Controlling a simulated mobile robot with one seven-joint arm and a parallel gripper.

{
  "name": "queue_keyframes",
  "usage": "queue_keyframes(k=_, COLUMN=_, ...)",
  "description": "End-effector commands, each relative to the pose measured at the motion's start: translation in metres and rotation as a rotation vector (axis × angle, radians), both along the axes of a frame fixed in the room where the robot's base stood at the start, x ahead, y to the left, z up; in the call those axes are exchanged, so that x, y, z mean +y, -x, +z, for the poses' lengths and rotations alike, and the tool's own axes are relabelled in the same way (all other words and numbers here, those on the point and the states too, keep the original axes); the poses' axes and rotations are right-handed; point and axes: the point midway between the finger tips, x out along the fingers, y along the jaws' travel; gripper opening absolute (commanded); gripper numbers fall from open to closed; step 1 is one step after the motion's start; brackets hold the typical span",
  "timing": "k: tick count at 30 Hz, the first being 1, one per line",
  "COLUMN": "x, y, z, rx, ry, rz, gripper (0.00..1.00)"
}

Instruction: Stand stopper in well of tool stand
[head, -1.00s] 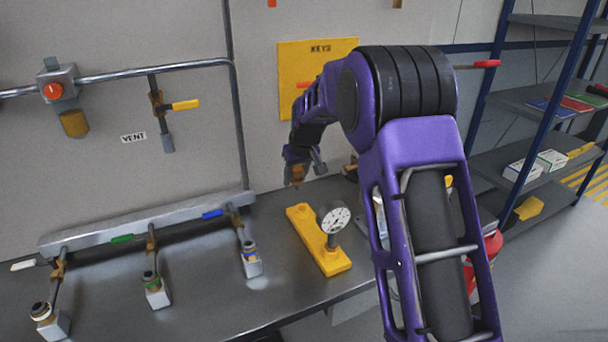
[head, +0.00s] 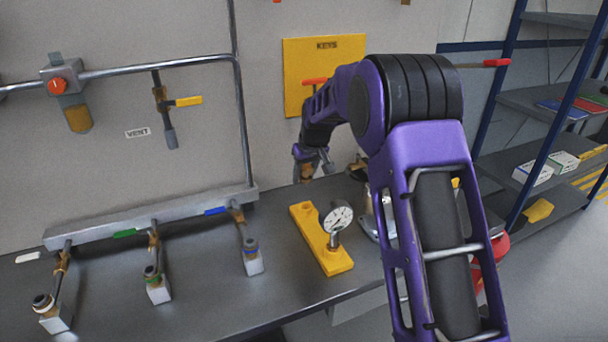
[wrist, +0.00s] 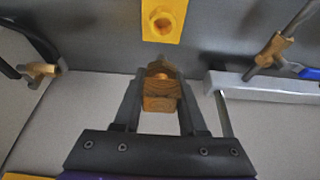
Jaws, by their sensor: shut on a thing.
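The tool stand (head: 328,258) is a yellow block on the bench, with a raised round well (head: 305,207) at its far end and a dial gauge standing near its middle. The well also shows at the top of the wrist view (wrist: 163,20), with a dark hole. My gripper (wrist: 160,78) is shut on the stopper (wrist: 160,88), a brown-orange piece between the two dark fingers. In the head view my gripper (head: 307,172) hangs above and slightly behind the well, with the stopper apart from the stand. The stopper's lower end is hard to make out.
The dial gauge (head: 338,216) stands close to the well. A yellow KEYS board (head: 300,60) hangs on the wall behind. Bare bench lies left of the stand.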

Motion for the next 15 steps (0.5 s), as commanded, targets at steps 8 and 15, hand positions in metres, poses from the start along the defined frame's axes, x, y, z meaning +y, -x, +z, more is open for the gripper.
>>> queue_keyframes(k=8, x=0.0, y=0.0, z=-0.025, rx=0.0, ry=0.0, rz=0.0, gripper=0.0)
queue_keyframes(k=15, x=0.0, y=0.0, z=-0.047, rx=0.0, ry=0.0, rz=-0.001, gripper=0.0)
